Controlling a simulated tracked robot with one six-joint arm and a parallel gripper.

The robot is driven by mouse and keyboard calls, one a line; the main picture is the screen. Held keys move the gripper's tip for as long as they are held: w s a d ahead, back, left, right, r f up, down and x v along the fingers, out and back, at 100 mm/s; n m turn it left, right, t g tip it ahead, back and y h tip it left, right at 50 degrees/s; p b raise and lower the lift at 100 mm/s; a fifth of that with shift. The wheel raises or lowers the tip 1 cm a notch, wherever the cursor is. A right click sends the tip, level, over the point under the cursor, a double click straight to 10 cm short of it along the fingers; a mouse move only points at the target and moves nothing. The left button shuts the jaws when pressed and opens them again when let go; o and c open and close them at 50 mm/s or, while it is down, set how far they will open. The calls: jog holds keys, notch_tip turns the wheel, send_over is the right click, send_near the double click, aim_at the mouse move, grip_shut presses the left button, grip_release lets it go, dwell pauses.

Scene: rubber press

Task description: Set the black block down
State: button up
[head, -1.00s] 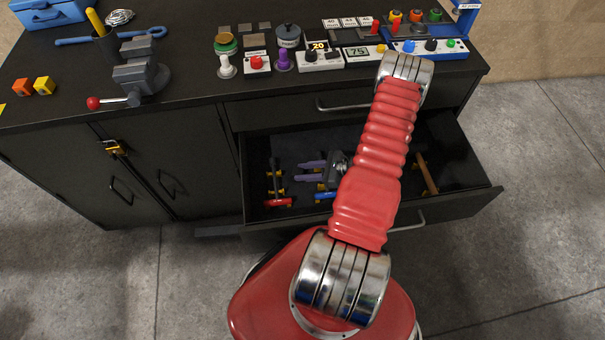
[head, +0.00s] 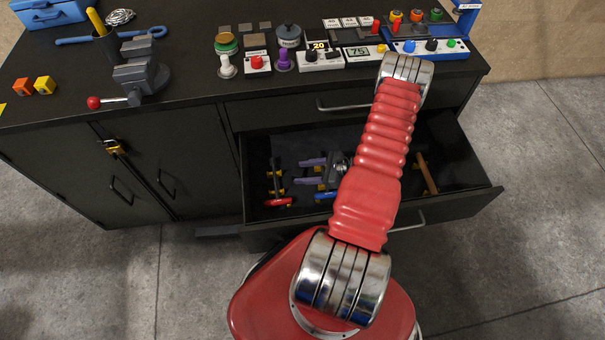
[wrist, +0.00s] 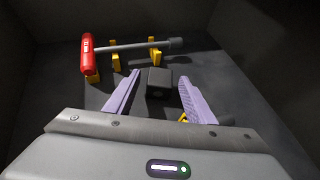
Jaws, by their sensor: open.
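The black block (wrist: 159,81) rests on the dark drawer floor in the wrist view. It sits between the two purple fingers of my gripper (wrist: 159,78), with a visible gap on each side. In the head view my gripper (head: 297,172) is low inside the open drawer (head: 462,183), its fingers spread and pointing left. The block cannot be made out against the dark drawer floor in the head view.
A red-ended tool (wrist: 88,55) lies on yellow supports beyond the block; its red end also shows in the head view (head: 278,202). A blue item (head: 326,196) is near my gripper. A wooden handle (head: 428,172) lies at right. Drawer walls surround my gripper.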

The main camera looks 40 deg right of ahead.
jog(key=v, duration=1.2)
dwell(0.4)
jog(key=shift+s+f, duration=0.1)
